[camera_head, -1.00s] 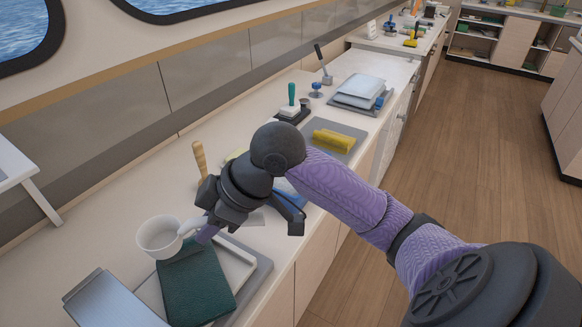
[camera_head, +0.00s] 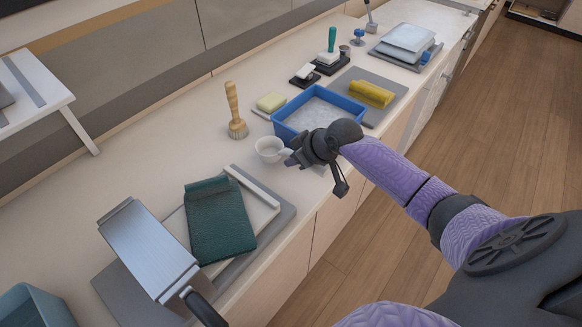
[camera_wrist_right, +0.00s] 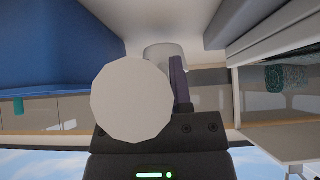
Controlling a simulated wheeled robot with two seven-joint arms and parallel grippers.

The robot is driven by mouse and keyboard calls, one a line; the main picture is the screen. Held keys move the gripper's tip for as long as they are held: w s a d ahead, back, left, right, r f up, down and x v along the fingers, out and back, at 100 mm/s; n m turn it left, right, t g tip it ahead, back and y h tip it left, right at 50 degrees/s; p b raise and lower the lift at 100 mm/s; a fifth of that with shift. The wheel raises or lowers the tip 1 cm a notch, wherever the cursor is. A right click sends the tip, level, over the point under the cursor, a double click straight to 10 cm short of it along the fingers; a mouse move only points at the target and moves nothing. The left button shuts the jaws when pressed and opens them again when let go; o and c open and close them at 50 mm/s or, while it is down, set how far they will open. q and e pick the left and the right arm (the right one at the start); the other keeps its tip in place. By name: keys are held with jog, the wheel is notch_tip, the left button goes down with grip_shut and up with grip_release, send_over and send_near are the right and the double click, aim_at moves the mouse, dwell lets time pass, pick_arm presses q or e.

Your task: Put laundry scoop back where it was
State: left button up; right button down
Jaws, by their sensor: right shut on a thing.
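The laundry scoop (camera_head: 268,149) is a white cup with a side handle. My right gripper (camera_head: 291,159) is shut on its handle, on the scoop's right side in the head view. The scoop is near the blue tub's (camera_head: 283,129) near left corner, close to the counter; I cannot tell whether it touches. The tub holds pale grey-white contents. In the right wrist view, a white round face (camera_wrist_right: 133,100), apparently part of the scoop, covers much of the jaws, and one dark finger (camera_wrist_right: 181,85) shows beside it. My left gripper is out of view.
A green folded item (camera_head: 219,222) lies on a tray nearer me, beside a metal piece (camera_head: 148,250) with a black handle. A yellow item (camera_head: 371,94) lies beyond the tub.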

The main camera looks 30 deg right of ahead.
notch_tip(320, 180, down, 3)
jog(key=shift+f+b, duration=0.1)
jog(key=shift+b, duration=0.4)
jog(key=c, duration=1)
grip_release()
jog(key=o, duration=0.5)
jog(key=shift+c, duration=0.2)
